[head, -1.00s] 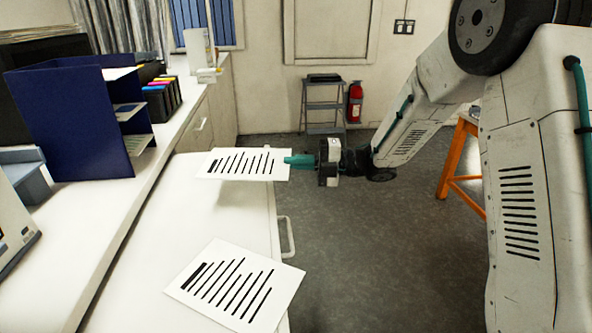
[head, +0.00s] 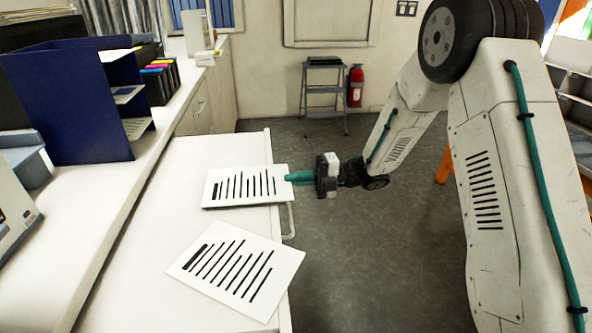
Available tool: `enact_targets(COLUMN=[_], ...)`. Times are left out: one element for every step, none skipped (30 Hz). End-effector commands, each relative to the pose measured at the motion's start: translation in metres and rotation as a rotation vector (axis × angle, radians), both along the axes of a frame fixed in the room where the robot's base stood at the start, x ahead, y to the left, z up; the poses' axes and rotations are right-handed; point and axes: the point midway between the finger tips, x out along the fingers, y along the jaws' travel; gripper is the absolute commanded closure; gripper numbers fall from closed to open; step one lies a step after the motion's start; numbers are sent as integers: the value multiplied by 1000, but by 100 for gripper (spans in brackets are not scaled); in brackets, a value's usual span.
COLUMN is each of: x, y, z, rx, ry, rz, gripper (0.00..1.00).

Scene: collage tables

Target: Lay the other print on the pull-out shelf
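My gripper (head: 297,178), with teal fingers, is shut on the right edge of a white print (head: 246,198) with black bars. This print is over the right part of the white pull-out shelf (head: 175,225), near its handle. It looks very low over the shelf, and I cannot tell whether it touches the surface. A second print (head: 236,290) with black bars lies turned at an angle on the shelf, nearer to me. A narrow strip of shelf shows between the two prints.
A blue sorter (head: 75,105) and ink bottles (head: 158,80) stand on the counter at left. The shelf handle (head: 289,221) sticks out on the right. A step stool (head: 324,95) and a fire extinguisher (head: 355,86) stand by the back wall. The shelf's left part is clear.

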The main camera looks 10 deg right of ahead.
Motion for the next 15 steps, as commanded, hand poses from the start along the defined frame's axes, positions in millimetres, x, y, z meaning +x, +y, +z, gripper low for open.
enact_targets(x=[0,0,0,0,0,0,0,0,0,0,0,0,0,0,0], y=[0,0,0,0,0,0,0,0,0,0,0,0,0,0,0], z=[-3,-5,-6,-7,-8,-8,-8,-8,-8,-8,-8,-8,-8,-8,-8], rx=[0,0,0,0,0,0,0,0,0,0,0,0,0,0,0], ry=[1,1,1,1,0,0,-1,-1,-1,-1,-1,-1,-1,-1,-1], rz=[0,0,0,0,0,0,0,0,0,0,0,0,0,0,0], gripper=[100,100,100,100,100,100,100,100,100,100,100,100,100,100,88])
